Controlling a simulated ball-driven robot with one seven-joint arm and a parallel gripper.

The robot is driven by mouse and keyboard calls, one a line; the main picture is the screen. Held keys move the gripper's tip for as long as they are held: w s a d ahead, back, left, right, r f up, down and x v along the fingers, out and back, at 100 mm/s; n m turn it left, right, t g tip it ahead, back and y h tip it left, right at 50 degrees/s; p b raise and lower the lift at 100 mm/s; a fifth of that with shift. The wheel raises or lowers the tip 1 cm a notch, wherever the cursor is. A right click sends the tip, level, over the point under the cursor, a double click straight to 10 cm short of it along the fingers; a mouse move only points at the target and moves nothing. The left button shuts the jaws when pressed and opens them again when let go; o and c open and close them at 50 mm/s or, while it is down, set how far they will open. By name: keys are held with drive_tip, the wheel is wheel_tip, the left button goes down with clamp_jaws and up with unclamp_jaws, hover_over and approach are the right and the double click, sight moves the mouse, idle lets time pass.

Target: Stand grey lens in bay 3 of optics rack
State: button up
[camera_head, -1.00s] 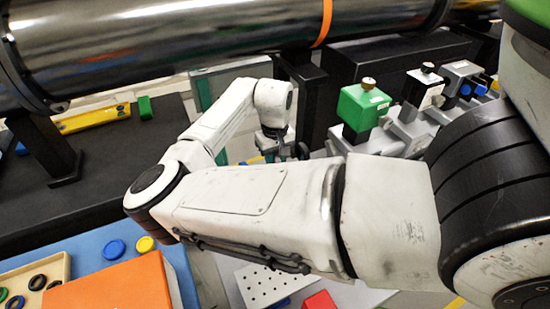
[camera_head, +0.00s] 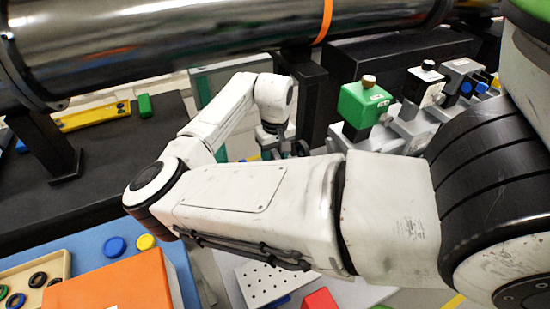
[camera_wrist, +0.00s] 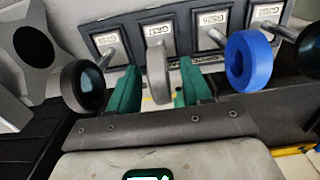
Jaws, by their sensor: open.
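In the wrist view, the grey lens (camera_wrist: 158,75) is a grey ring on a thin post, in front of a labelled bay of the optics rack (camera_wrist: 135,29). My gripper (camera_wrist: 158,88) is open, with one green finger on each side of the grey lens; contact with them cannot be made out. A blue lens (camera_wrist: 248,62) stands to the right and a black lens (camera_wrist: 82,87) to the left, each in front of a labelled plate. The labels are upside down and too blurred to read surely. In the head view, my gripper (camera_head: 283,147) is small and partly hidden by my arm.
Another dark ring (camera_wrist: 310,50) stands at the wrist view's right edge. In the head view, a green box (camera_head: 364,104) on a grey mount is right of my gripper, a large steel pipe (camera_head: 190,40) runs above, and an orange box (camera_head: 115,288) sits lower left.

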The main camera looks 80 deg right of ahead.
wheel_tip(320, 180, up, 11)
drive_tip(key=b, duration=0.1)
drive_tip(key=shift+r, duration=0.2)
idle(0.4)
